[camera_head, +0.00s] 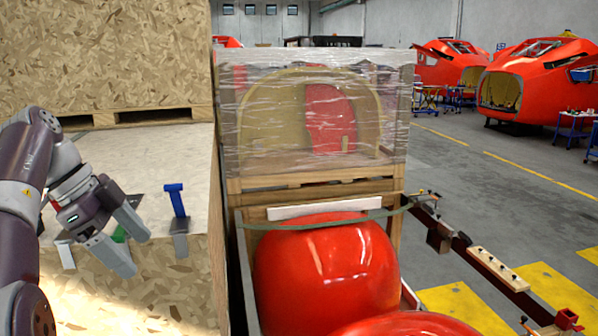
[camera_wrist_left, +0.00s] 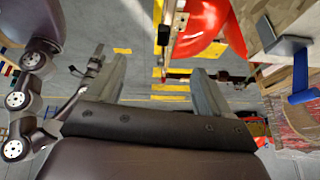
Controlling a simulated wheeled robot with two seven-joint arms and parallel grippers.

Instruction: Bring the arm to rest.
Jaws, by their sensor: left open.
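My left gripper (camera_head: 130,244) is at the left of the head view, in front of the near edge of a wooden chipboard crate. Its two grey fingers are spread apart with nothing between them. In the left wrist view the open fingers (camera_wrist_left: 158,88) point over the grey floor, also with nothing held.
A blue-handled tool (camera_head: 175,200) stands at the crate top's edge (camera_head: 190,160), right of my gripper; it also shows in the wrist view (camera_wrist_left: 302,95). Something green is partly hidden behind the gripper. Red nosecones (camera_head: 325,265) and a wrapped crate (camera_head: 245,130) stand to the right.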

